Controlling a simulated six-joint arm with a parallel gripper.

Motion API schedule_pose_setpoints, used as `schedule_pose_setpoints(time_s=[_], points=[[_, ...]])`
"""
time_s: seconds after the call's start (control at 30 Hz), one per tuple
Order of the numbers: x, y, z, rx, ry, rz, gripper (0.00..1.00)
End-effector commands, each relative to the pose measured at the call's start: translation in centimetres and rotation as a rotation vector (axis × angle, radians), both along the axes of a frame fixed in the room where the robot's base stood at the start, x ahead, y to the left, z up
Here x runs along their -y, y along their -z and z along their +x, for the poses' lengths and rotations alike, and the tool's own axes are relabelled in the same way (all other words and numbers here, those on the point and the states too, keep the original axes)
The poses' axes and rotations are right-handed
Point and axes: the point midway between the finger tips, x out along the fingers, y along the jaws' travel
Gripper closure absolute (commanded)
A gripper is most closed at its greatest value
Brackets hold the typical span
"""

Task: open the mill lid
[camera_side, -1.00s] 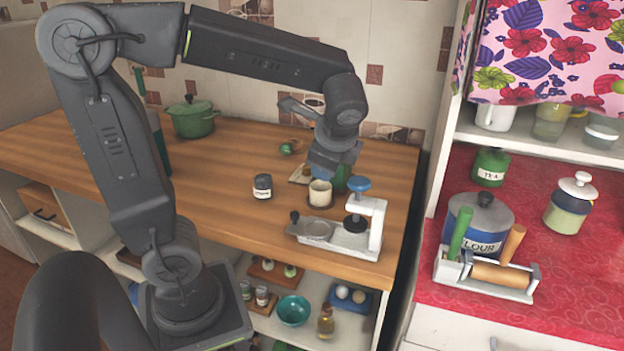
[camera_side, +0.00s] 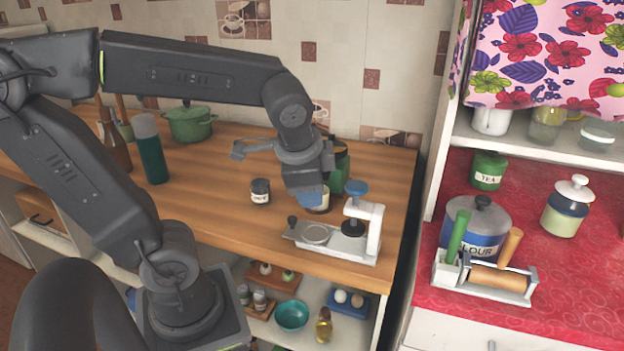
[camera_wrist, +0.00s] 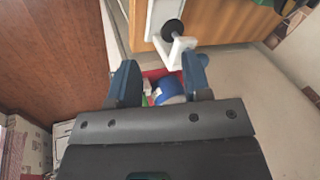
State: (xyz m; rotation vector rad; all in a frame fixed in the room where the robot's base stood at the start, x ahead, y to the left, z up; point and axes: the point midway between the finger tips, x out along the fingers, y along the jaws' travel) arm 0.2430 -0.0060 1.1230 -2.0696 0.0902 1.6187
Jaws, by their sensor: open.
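My gripper (camera_side: 308,192) hangs over the wooden counter in the side view, fingers pointing down, in front of the cup and beside the green jar. In the wrist view my gripper (camera_wrist: 159,72) is open, with nothing clearly held between its fingers. A white clamp-like device (camera_side: 345,240) with a blue knob (camera_side: 355,187) and a round plate stands at the counter's front right, just right of my gripper. A green jar with a dark top (camera_side: 340,165) stands behind my gripper, partly hidden. I cannot tell for sure which of these is the mill, or whether its lid is open.
A small dark jar (camera_side: 260,192) stands left of my gripper. A green pot (camera_side: 188,124) and a green-and-grey bottle (camera_side: 149,150) stand farther left. The red counter (camera_side: 575,275) at right holds the flour canister (camera_side: 472,233) and a rolling-pin stand. Bare wood lies at left centre.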

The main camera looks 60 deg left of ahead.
Motion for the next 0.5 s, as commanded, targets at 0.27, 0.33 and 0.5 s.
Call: schedule_pose_setpoints(time_s=[0.27,0.33,0.5], points=[[-3.3,-0.6,4.8,-0.233,0.200,0.255,0.56],[-4.7,-0.7,6.9,-0.341,0.280,0.360,0.56],[-8.0,-0.5,12.1,-0.618,0.448,0.590,0.56]])
